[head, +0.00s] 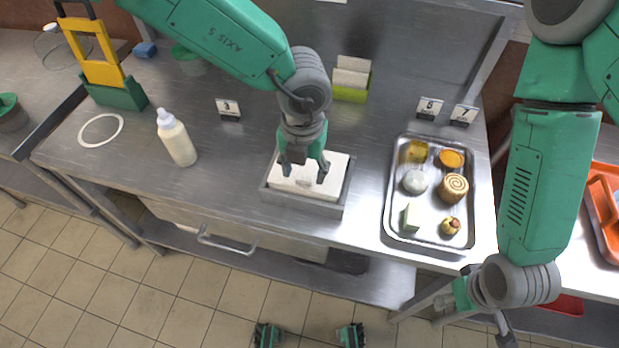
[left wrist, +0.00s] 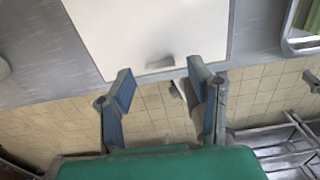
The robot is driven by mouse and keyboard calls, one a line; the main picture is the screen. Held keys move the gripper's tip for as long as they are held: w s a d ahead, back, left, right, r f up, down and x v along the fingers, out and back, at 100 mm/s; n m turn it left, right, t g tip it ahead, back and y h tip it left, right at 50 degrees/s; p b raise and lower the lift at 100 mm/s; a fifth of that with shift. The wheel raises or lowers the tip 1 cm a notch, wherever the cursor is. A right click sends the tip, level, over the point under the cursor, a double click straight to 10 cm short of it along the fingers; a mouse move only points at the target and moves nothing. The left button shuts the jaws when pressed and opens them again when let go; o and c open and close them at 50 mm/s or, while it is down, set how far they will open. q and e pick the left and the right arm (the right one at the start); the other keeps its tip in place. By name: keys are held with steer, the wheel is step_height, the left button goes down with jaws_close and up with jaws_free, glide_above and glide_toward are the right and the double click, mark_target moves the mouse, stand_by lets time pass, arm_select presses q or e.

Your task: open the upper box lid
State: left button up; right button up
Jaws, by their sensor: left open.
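A box with a white top panel (head: 335,162) and a grey rim (head: 268,192) sits at the front middle of the steel counter. The white panel fills the upper middle of the left wrist view (left wrist: 125,35), with a small dark patch near its front edge; I cannot tell if this is a shadow or a recess. The panel lies flat. My left gripper (head: 303,172) is over the box, fingers apart and pointing down, with nothing between them. The fingers also show in the left wrist view (left wrist: 160,85). My right gripper (head: 505,340) is cut off at the bottom right edge.
A metal tray (head: 392,215) with several food items lies right of the box. A white bottle (head: 176,138) stands left of it. Number cards (head: 228,108) and a green holder (head: 350,94) stand behind. A drawer handle (head: 225,243) projects below the counter front.

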arm_select(q)
steer(key=shift+f+b, duration=0.55)
steer(key=shift+f, duration=0.7)
stand_by(0.4)
steer(key=shift+r+p, duration=0.2)
steer(key=shift+p, duration=0.3)
steer(key=c, duration=0.5)
stand_by(0.4)
